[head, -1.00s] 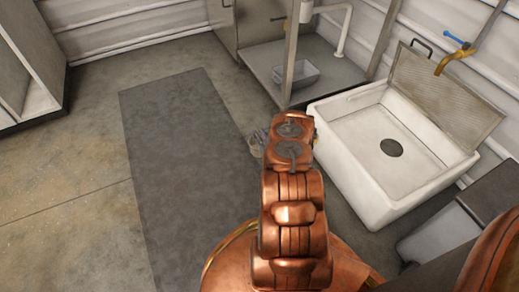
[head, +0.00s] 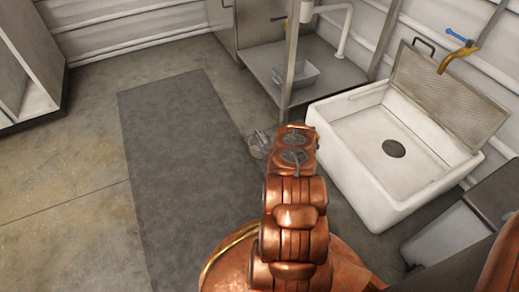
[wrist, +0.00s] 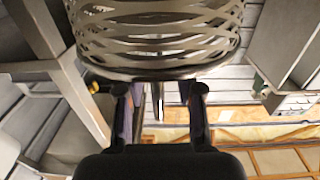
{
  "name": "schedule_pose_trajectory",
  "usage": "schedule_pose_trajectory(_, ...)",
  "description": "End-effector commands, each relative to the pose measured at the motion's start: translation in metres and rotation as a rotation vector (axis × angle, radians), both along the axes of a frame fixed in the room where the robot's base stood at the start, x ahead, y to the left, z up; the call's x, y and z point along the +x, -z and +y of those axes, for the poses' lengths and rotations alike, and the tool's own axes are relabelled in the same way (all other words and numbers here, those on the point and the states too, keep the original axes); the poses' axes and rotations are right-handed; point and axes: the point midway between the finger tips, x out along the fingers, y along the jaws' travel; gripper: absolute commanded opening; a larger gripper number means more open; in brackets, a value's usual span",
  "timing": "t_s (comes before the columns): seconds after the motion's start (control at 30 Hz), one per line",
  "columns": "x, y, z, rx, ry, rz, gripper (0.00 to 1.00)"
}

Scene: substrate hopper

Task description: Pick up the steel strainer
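The steel strainer (wrist: 155,30), a basket of woven metal bands with a smooth rim, fills the top middle of the wrist view, very close to the camera. My gripper (wrist: 160,92) is below its rim in that picture, with its two dark fingers apart. A thin metal bar stands between the fingers; I cannot tell whether it belongs to the strainer. The fingertips overlap the rim in the picture, and I cannot tell whether they touch it. In the head view, my copper arm hides most of the gripper, and a small grey shape shows just left of the arm's end.
A white sink (head: 350,185) with a dark drain and a raised perforated panel (head: 450,95) stands right of my arm. Left of the sink is a steel stand (head: 330,72) with a small metal tub (head: 298,75). A grey mat (head: 185,170) lies on clear floor to the left.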

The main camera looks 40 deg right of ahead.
Motion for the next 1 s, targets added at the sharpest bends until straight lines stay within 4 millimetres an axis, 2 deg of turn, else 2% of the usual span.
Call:
schedule_pose_trajectory(0.2, 0.026, 0.002, -0.009, -0.002, 0.0, -0.002, 0.36)
schedule_pose_trajectory(0.47, 0.029, 0.0, -0.01, 0.001, 0.001, 0.0, 0.36)
schedule_pose_trajectory(0.8, 0.029, -0.001, -0.01, 0.001, 0.001, 0.0, 0.02)
schedule_pose_trajectory(1.0, 0.029, -0.001, -0.01, 0.001, 0.0, 0.0, 0.0)
